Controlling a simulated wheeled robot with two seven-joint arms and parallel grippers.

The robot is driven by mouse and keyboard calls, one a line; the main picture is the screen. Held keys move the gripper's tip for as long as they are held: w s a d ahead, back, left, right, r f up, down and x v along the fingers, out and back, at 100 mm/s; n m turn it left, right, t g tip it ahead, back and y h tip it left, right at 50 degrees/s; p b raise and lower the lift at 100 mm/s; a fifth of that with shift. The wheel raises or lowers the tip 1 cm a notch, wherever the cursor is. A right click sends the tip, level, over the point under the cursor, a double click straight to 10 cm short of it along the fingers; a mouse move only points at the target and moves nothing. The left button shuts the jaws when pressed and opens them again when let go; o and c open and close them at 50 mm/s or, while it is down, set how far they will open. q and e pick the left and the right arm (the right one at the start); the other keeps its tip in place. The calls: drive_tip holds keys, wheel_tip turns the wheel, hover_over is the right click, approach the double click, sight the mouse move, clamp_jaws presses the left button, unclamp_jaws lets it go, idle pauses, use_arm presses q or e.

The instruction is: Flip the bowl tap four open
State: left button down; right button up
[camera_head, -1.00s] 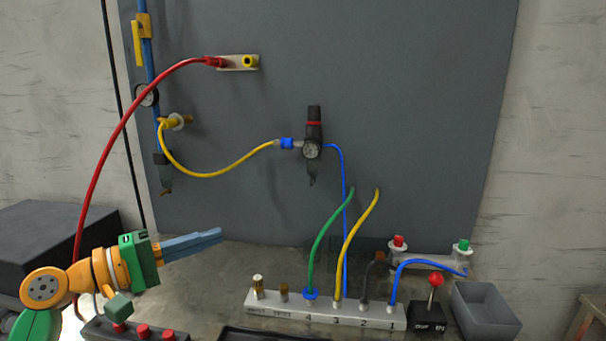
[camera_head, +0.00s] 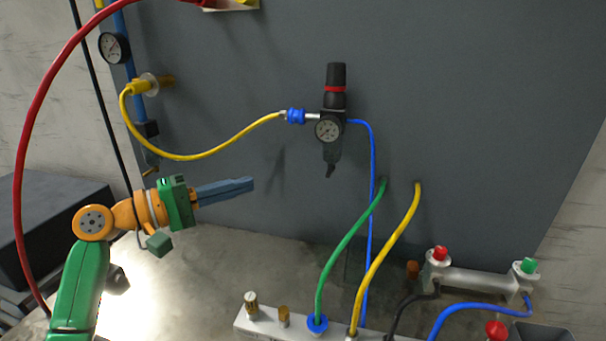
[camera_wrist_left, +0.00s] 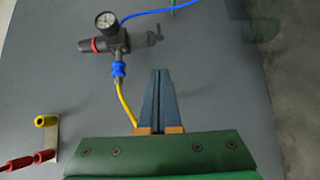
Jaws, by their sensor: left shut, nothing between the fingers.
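My left gripper (camera_head: 248,184) is shut and empty, its blue-grey fingers pointing right in front of the grey panel; the wrist view shows the fingers together (camera_wrist_left: 160,75). Below the gauge on the blue pipe at the left hangs a dark filter bowl (camera_head: 147,130) with a small brass fitting (camera_head: 150,172) under it, left of my fingers. The regulator (camera_head: 331,128) with its dial is up and right of my fingertips, apart from them. No label for tap four is readable now, so I cannot tell which fitting it is. My right gripper is not in view.
A yellow hose (camera_head: 200,157) sags above my gripper, and a red hose (camera_head: 28,160) arcs at the left. Green (camera_head: 345,245) and yellow (camera_head: 395,255) hoses rise from the manifold (camera_head: 243,321). A dark box (camera_head: 45,220) stands at left. Bare bench lies below the gripper.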

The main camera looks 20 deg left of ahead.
use_arm(q)
drive_tip(key=p, duration=0.7)
approach(328, 170)
drive_tip(key=x, duration=0.6)
drive_tip(key=shift+w+a+f, duration=0.1)
drive_tip(key=shift+a+f, duration=0.05)
drive_tip(key=shift+a, duration=0.15)
